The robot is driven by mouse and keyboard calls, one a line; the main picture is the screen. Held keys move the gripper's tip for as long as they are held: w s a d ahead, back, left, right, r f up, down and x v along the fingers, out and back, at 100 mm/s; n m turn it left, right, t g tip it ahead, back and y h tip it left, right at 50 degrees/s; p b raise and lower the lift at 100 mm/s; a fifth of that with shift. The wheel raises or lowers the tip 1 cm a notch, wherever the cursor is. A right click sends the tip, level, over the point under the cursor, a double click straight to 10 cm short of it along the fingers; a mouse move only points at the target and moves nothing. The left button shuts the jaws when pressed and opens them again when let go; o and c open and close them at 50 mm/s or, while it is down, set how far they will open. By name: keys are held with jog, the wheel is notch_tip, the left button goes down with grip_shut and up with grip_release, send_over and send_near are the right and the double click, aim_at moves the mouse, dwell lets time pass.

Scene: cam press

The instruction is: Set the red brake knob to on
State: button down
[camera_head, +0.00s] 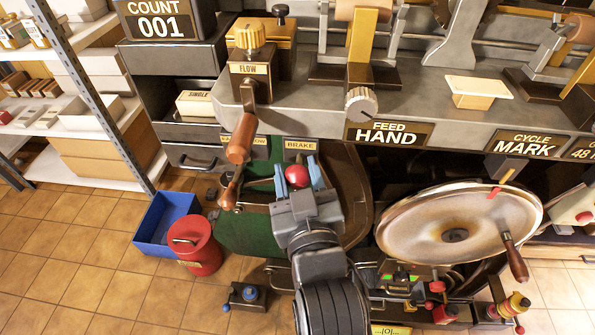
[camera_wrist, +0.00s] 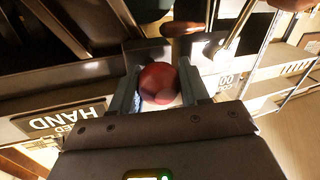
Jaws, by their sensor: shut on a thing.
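The red brake knob (camera_head: 297,175) is a round red ball below the BRAKE label (camera_head: 300,144) on the machine front. It also shows in the wrist view (camera_wrist: 158,84). My gripper (camera_head: 298,172) reaches up to it from below in the head view, with one blue-grey finger on each side. In the wrist view the fingers (camera_wrist: 160,86) stand left and right of the ball and are shut on it. The knob's stem and any on or off marks are hidden, so its setting cannot be told.
A wooden-handled lever (camera_head: 239,145) hangs close on the left, with another handle (camera_head: 230,192) below it. A large handwheel (camera_head: 458,226) stands to the right. A blue bin (camera_head: 160,228) and a red can (camera_head: 194,246) are on the tiled floor at left.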

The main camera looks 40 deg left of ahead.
jog(key=s+d, duration=0.1)
jog(key=s+p, duration=0.1)
jog(key=shift+s+d, duration=0.35)
jog(key=shift+s, duration=0.25)
jog(key=c, duration=0.6)
grip_release()
jog(key=shift+d, duration=0.1)
jog(key=shift+o, duration=0.2)
jog(key=b, duration=0.1)
send_near(293, 186)
jog(key=shift+w, duration=0.15)
